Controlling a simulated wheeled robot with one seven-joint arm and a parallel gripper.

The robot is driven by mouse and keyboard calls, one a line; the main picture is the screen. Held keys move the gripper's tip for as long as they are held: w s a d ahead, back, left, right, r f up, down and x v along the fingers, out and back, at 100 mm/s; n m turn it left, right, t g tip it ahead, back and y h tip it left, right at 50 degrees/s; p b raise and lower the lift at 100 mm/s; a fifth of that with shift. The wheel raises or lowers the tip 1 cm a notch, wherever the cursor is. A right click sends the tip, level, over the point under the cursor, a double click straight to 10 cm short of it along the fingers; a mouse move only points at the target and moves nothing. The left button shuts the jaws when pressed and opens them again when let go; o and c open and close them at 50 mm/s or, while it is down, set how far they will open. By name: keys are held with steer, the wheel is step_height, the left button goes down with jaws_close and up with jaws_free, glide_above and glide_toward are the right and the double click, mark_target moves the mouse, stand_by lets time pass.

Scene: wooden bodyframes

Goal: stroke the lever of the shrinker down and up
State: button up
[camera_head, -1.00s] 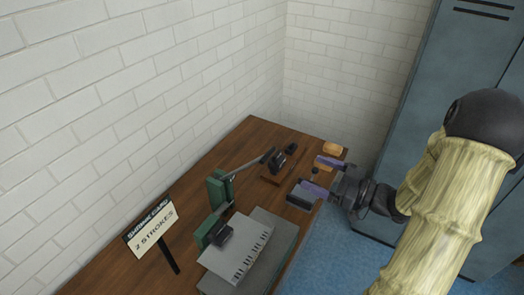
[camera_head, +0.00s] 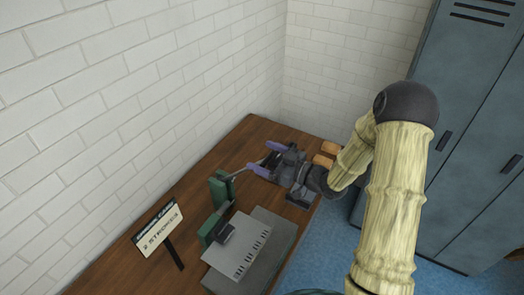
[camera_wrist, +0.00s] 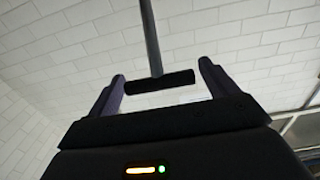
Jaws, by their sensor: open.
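The green shrinker (camera_head: 220,190) stands on the wooden table. Its thin grey lever (camera_head: 240,171) slants up to the right towards my gripper (camera_head: 265,157). My gripper is open, with its purple fingers on either side of the lever's end. In the wrist view the grey lever (camera_wrist: 151,40) ends in a black cross handle (camera_wrist: 160,83), which lies between the two spread fingers (camera_wrist: 160,84). Gaps show at both ends of the handle, so the fingers do not appear closed on it. In the head view the handle is largely hidden by the gripper.
A sign reading "2 STROKES" (camera_head: 160,228) stands at the front left. A pale slotted sheet (camera_head: 238,250) lies by the shrinker, over a grey slab (camera_head: 275,237). Orange-brown blocks (camera_head: 325,155) sit at the far right corner. A white brick wall (camera_head: 130,90) bounds the left.

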steer(key=shift+w+a, duration=0.35)
steer(key=shift+a, duration=0.2)
steer(key=c, duration=1.4)
steer(key=shift+d+f, duration=0.15)
